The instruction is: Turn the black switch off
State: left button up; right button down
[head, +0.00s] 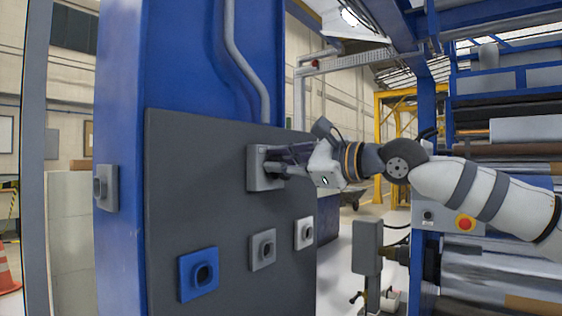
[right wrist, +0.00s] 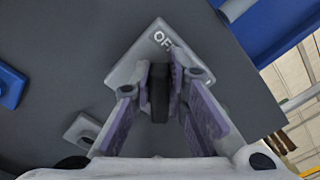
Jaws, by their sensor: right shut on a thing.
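The black switch is a dark knob (right wrist: 158,95) on a light grey square plate (right wrist: 128,74), fixed to the dark grey panel. The letters "OFF", partly cut by a finger, show near the plate's upper corner in the right wrist view. In the head view the plate (head: 254,176) sits at the panel's upper right. My right gripper (head: 272,161) reaches in from the right, its fingers shut on either side of the knob; it also shows in the right wrist view (right wrist: 160,88). The fingers partly hide the knob, so its setting is unclear. My left gripper is not in view.
Below the switch, the panel (head: 195,150) carries a blue box (head: 186,284), a grey box (head: 255,257) and a light box (head: 298,239). Another grey box (head: 112,186) is on the blue column's left face. A red emergency button (head: 465,223) sits right, below my arm.

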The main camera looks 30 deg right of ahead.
dwell(0.6)
jog(key=c, duration=1.6)
grip_release()
jog(key=shift+o, duration=0.2)
jog(key=shift+s, duration=0.1)
jog(key=v, duration=1.2)
jog(key=shift+f, duration=0.1)
